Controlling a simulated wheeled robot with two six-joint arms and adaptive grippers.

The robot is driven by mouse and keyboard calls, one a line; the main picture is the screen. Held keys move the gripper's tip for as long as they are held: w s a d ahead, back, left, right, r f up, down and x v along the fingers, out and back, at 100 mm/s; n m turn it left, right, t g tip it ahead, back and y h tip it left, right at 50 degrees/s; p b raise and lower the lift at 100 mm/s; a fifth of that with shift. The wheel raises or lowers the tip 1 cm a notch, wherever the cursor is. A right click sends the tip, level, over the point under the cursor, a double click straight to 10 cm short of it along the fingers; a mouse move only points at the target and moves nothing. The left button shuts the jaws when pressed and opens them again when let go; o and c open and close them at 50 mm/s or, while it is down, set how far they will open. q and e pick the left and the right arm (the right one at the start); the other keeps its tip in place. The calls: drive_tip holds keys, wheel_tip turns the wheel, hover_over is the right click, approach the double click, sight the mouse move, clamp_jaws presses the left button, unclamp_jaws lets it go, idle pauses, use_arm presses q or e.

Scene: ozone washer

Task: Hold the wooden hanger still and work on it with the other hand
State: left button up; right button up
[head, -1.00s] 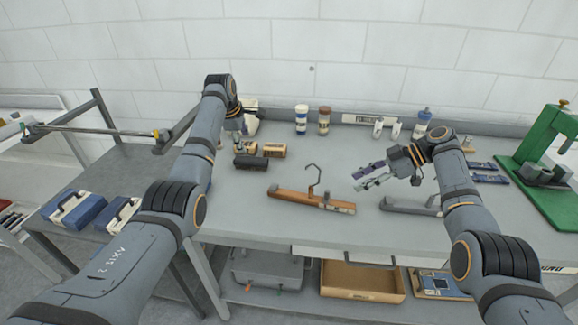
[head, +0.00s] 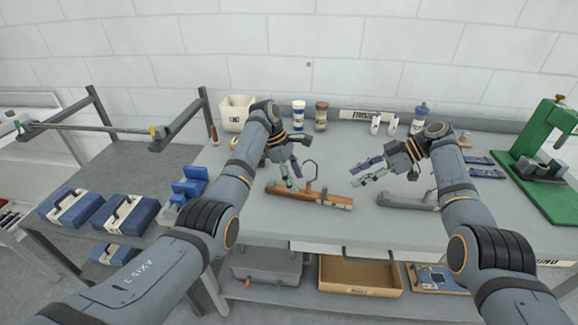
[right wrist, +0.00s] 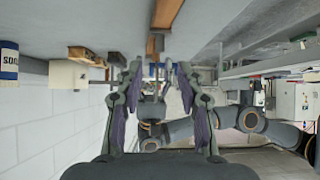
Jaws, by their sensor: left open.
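My right gripper (head: 354,175) is open and empty, to the right of the hook and apart from the hanger. The right wrist view shows its two fingers (right wrist: 161,68) spread, with a brown wooden piece (right wrist: 167,13) beyond them, probably the hanger.
A grey hanger-like part (head: 408,202) lies right of the wooden hanger. Bottles (head: 299,115) and a cream bin (head: 236,113) stand at the back. A green press (head: 548,150) stands at the right. Blue cases (head: 127,212) sit on the left table.

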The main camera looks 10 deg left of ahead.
sight(301, 191)
use_arm(q)
drive_tip(key=shift+x, duration=2.2)
clamp_jaws()
